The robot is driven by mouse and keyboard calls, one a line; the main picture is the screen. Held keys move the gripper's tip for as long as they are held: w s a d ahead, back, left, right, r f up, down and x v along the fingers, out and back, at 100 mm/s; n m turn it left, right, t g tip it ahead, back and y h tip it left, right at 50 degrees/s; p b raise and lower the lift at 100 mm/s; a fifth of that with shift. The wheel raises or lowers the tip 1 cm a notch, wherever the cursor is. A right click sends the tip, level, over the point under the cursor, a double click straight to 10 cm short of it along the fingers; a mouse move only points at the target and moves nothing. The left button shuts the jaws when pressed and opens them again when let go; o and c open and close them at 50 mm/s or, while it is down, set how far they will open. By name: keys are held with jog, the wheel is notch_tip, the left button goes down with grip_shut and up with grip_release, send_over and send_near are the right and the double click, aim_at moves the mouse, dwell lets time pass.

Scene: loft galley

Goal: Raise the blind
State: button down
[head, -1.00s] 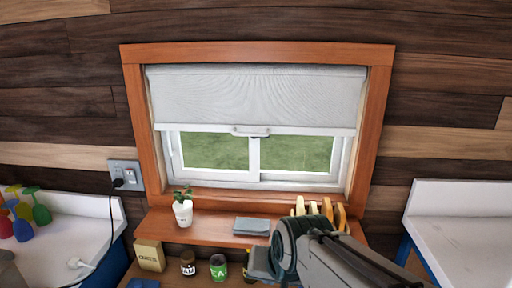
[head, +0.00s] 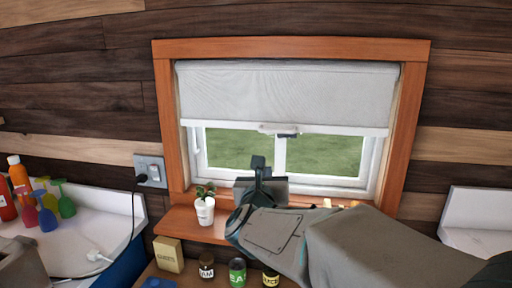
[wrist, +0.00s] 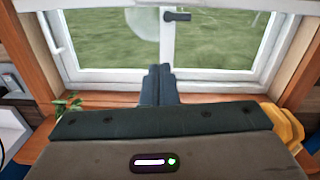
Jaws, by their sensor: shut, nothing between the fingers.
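The blind (head: 285,92) is a light grey roller sheet covering about the upper half of the window. A pale pull handle (head: 275,128) sits at the middle of its bottom bar. My gripper (head: 258,162) is in front of the lower window, below and slightly left of the handle in the head view, and apart from it. In the wrist view my gripper (wrist: 160,72) has its dark fingers together, pointing at the window, with nothing between them. The handle does not clearly show in the wrist view.
A wooden sill shelf (head: 178,222) holds a small potted plant (head: 205,208) left of my arm. Jars (head: 237,270) and a box (head: 168,254) stand below. Yellow items (wrist: 284,125) are at the right in the wrist view. A dark window latch (wrist: 177,16) is ahead.

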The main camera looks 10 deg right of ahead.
jog(key=w+d+r+p, duration=0.2)
jog(key=w+p, duration=0.1)
jog(key=w, duration=0.2)
jog(key=w+d+r+m+p, duration=0.1)
jog(key=w+r+p, duration=0.1)
jog(key=w, duration=0.3)
jog(key=shift+w+d+r+h+p, duration=0.2)
jog(key=shift+d+h+p, duration=0.15)
jog(key=shift+p, duration=0.25)
jog(key=shift+r, duration=0.1)
